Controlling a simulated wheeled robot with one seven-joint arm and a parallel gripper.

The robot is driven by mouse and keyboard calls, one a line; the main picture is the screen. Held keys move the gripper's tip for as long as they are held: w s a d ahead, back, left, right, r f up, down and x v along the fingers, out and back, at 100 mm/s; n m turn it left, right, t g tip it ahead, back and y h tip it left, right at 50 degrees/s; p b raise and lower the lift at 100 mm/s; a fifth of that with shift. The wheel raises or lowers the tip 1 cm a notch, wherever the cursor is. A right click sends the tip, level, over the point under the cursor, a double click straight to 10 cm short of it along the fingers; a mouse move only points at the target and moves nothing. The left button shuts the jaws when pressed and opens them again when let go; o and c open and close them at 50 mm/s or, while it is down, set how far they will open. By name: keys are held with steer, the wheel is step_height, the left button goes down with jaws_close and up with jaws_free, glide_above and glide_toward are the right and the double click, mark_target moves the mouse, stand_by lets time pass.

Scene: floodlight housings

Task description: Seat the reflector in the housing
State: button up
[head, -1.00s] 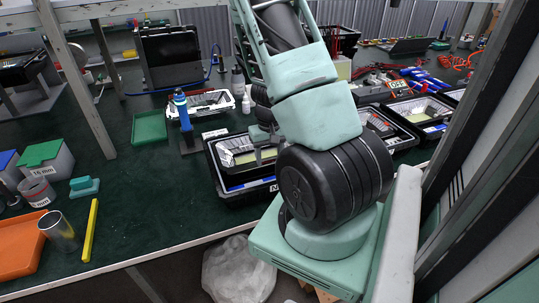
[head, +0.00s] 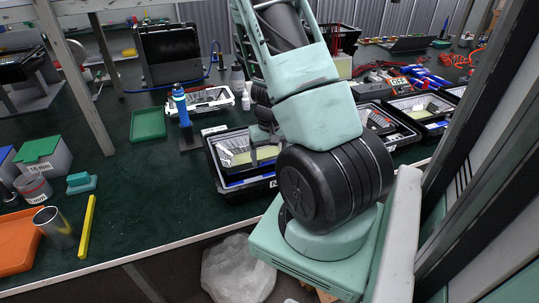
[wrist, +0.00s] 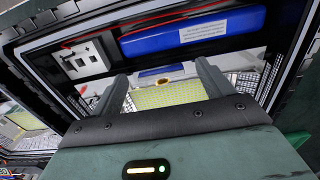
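The black housing (head: 213,172) lies open on the bench just left of my arm. It also fills the wrist view (wrist: 292,50), with a blue battery block (wrist: 190,32) along one side. The silvery reflector (head: 226,157) shows at the housing's opening, with a yellow panel in the middle; in the wrist view the yellow panel (wrist: 168,95) lies between my fingers. My gripper (wrist: 160,85) reaches down into the housing, fingers well apart.
Other open housings (head: 420,106) stand right of my arm. An orange tray (head: 15,250), metal cylinder (head: 55,228) and yellow bar (head: 87,226) lie at left. Bare bench lies between.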

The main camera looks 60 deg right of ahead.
steer(key=shift+r, duration=0.15)
step_height(320, 180, up, 17)
steer(key=p, duration=0.4)
stand_by(0.6)
steer(key=w+a+r+n+y, duration=0.1)
steer(key=w+a+n, duration=0.25)
steer(key=a, duration=0.85)
steer(key=w+a+r+n+y, duration=0.1)
steer(key=w+a+n, duration=0.25)
steer(key=a, duration=0.85)
steer(key=s+a+r+n, duration=0.1)
steer(key=s+a+n, duration=0.3)
steer(key=s+a, duration=0.3)
steer(key=s+a+r+n+h, duration=0.1)
steer(key=s+a+n, duration=0.3)
steer(key=a, duration=1)
steer(key=s+r, duration=0.1)
steer(key=s, duration=0.2)
steer(key=shift+r+n, duration=0.25)
steer(key=shift+n, duration=0.15)
